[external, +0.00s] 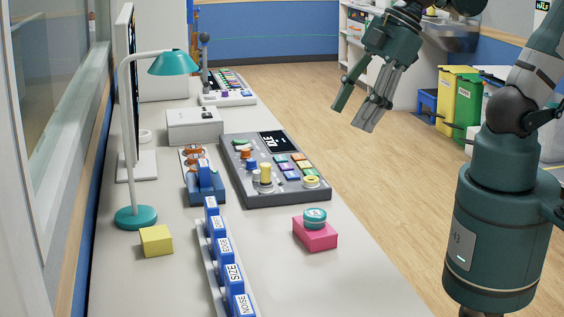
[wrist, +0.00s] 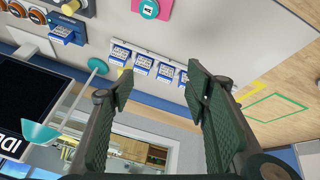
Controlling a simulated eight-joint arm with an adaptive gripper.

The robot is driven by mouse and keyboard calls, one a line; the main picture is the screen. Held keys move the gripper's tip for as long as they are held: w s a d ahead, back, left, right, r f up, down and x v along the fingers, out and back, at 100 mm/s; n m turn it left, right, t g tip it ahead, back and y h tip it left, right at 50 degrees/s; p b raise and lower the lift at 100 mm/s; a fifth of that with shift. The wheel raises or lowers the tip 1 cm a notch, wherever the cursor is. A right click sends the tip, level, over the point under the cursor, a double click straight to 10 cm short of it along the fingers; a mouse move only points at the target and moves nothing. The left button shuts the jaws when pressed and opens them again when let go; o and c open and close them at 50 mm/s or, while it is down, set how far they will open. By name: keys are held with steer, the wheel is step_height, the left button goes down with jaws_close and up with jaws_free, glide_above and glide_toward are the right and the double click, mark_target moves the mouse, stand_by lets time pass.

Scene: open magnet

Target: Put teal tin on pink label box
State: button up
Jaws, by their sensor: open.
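The teal tin (external: 315,214) is a small round tin with a light band and sits on top of the pink label box (external: 317,238) on the light desk. In the wrist view the tin (wrist: 149,8) shows from above at the top edge, with pink box corners (wrist: 136,5) around it. My gripper (external: 350,116) is open and empty, in the air above and to the right of the tin, clear of it. Both its fingers also show spread in the wrist view (wrist: 155,88).
A grey control panel (external: 240,183) lies behind the pink box. A row of blue labelled blocks (external: 233,272) stands to the left. A yellow block (external: 156,240) and a teal lamp (external: 136,216) stand farther left. The desk around the pink box is clear.

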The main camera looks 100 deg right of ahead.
steer(key=m, duration=0.1)
steer(key=s+a+r+m+t, duration=0.1)
steer(key=s+r+m, duration=0.1)
steer(key=m, duration=0.1)
steer(key=shift+a+r, duration=0.15)
steer(key=shift+a, duration=0.1)
stand_by(1.2)
